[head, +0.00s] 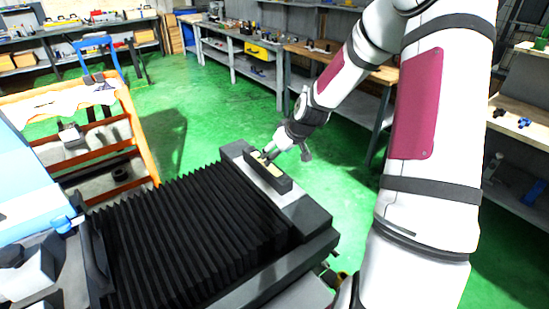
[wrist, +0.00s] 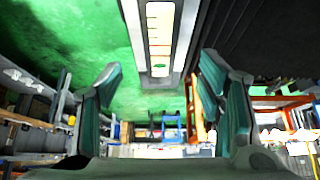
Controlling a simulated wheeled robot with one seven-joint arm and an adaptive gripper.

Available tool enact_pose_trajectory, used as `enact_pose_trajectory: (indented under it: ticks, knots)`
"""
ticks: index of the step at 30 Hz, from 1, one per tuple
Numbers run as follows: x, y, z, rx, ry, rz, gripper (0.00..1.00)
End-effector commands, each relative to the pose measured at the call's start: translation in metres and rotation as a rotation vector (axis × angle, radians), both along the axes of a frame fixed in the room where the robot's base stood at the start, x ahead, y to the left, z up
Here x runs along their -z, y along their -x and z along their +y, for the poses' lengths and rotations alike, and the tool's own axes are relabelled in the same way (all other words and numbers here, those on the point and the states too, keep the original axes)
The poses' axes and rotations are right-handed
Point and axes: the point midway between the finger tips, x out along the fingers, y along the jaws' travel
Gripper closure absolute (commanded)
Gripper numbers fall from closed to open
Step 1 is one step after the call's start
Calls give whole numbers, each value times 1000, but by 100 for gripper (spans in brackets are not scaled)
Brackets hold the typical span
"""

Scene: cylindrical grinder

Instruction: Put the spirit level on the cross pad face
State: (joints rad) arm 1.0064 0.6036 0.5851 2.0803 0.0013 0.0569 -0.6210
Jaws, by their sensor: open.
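The spirit level (head: 272,169) appears as a small dark block with a pale yellow strip on top, at the far end of the black bellows cover. In the wrist view the level (wrist: 160,45) shows as a pale frame around a yellow graduated window, with a green spot near its lower end. My gripper (head: 266,157) is at the level's far left end in the head view. In the wrist view my gripper (wrist: 162,75) is open, fingers spread on either side of the level's lower end, with gaps showing. I cannot tell which surface is the cross pad face.
The bellows cover (head: 185,235) fills the lower middle. An orange-framed rack (head: 140,130) stands at the left, and a wooden-topped bench (head: 335,55) behind my arm. Green floor (head: 215,110) is open beyond the machine. A side bench (head: 525,125) lies right.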

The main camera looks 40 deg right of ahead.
Motion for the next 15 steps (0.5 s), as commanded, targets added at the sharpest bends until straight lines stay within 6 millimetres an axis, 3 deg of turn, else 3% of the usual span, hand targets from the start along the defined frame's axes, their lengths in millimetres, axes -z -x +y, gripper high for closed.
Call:
enact_pose_trajectory:
  ticks: [4,8,15]
  knots:
    - [-12,5,8,-12,12,13,39]
    - [-37,14,31,-39,48,50,39]
    - [-110,57,93,-56,132,126,39]
